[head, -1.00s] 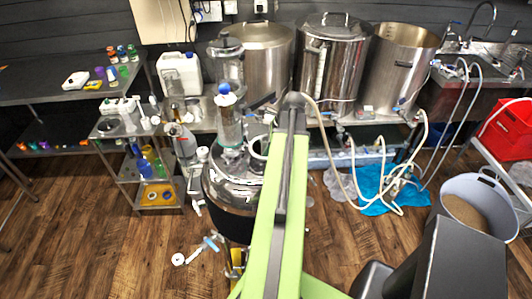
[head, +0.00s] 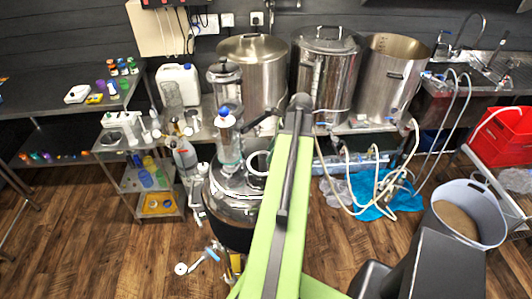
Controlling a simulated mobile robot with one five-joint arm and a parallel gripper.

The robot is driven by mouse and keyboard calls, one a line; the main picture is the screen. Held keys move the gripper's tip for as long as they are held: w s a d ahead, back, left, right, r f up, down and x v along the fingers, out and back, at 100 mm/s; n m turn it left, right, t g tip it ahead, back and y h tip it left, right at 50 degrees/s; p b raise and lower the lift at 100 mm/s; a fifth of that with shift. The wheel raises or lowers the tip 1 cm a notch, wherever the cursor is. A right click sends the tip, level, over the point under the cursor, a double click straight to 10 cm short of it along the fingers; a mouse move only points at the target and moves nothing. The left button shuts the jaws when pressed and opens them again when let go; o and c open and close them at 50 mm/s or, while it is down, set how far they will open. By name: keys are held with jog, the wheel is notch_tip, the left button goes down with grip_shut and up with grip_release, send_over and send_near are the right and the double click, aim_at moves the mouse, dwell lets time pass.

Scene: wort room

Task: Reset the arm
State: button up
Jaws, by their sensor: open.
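My green arm (head: 277,225) rises from the bottom centre of the head view, with a dark bar along its top. Its upper end is a dark rounded joint in front of the steel pots. The arm covers the right part of a steel vessel (head: 228,205) with a clear column and a blue cap on top.
Large steel pots (head: 253,75) stand on a back bench. A small steel trolley (head: 150,188) and a dark table (head: 40,110) are at left. A red crate (head: 502,138) and a grain bucket (head: 466,210) are at right. Hoses lie by a blue sheet. Wooden floor shows at lower left.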

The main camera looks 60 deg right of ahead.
jog(key=p+v, duration=0.1)
jog(key=v, duration=0.2)
jog(key=shift+r, duration=0.1)
